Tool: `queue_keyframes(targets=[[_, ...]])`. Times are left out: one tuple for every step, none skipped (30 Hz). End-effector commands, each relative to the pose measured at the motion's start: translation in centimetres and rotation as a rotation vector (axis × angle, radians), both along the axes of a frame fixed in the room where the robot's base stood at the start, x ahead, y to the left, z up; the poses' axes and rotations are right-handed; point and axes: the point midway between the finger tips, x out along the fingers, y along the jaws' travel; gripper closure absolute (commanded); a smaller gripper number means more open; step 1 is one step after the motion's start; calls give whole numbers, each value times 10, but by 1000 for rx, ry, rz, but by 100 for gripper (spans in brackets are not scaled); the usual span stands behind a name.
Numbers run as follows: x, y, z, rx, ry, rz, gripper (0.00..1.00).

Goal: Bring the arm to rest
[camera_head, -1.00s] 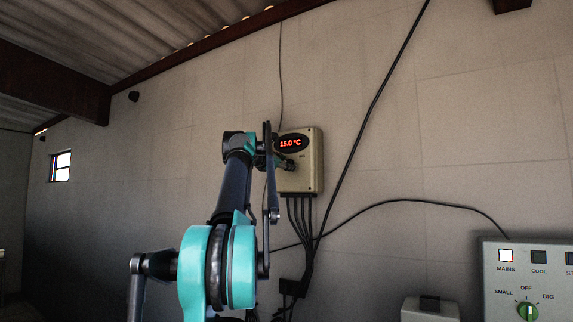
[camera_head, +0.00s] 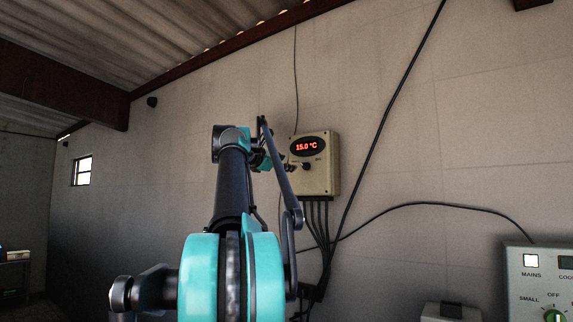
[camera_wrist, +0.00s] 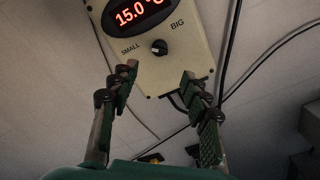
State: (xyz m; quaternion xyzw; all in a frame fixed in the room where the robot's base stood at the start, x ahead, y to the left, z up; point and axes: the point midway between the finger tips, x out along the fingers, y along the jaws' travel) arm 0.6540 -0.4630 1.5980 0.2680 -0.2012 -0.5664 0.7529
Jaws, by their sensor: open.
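My gripper (camera_wrist: 157,90) is open and empty in the wrist view, its two green fingers spread apart. Ahead of it is a beige wall box (camera_wrist: 175,72) with a red display reading 15.0 °C and a black knob (camera_wrist: 159,47) between the words SMALL and BIG. The knob lies past the fingertips, and I see nothing held between the fingers. In the head view my arm rises in the middle, and its end is just left of the same wall box (camera_head: 322,178). My gripper (camera_head: 281,164) is small there and partly hidden by my arm.
A grey control panel (camera_head: 522,291) with a lit MAINS lamp and a green knob (camera_head: 553,316) stands at the lower right. A smaller box (camera_head: 450,312) is left of it. Black cables (camera_head: 385,95) run along the wall.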

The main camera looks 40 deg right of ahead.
Motion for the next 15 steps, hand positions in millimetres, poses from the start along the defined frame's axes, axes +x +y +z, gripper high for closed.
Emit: queue_keyframes(targets=[[0, 0, 0, 0, 0, 0, 53], [0, 0, 0, 0, 0, 0, 53], [0, 0, 0, 0, 0, 0, 53], [0, 0, 0, 0, 0, 0, 53], [0, 0, 0, 0, 0, 0, 53], [0, 0, 0, 0, 0, 0, 53], [0, 0, 0, 0, 0, 0, 53], [0, 0, 0, 0, 0, 0, 53], [0, 0, 0, 0, 0, 0, 53], [0, 0, 0, 0, 0, 0, 53], [0, 0, -1, 1, -1, 1, 53], [1, 0, -3, 6, -6, 1, 53], [2, 1, -7, 14, -14, 2, 53], [4, 2, -12, 27, -25, 2, 53], [7, 4, -24, 49, -44, 4, 53]])
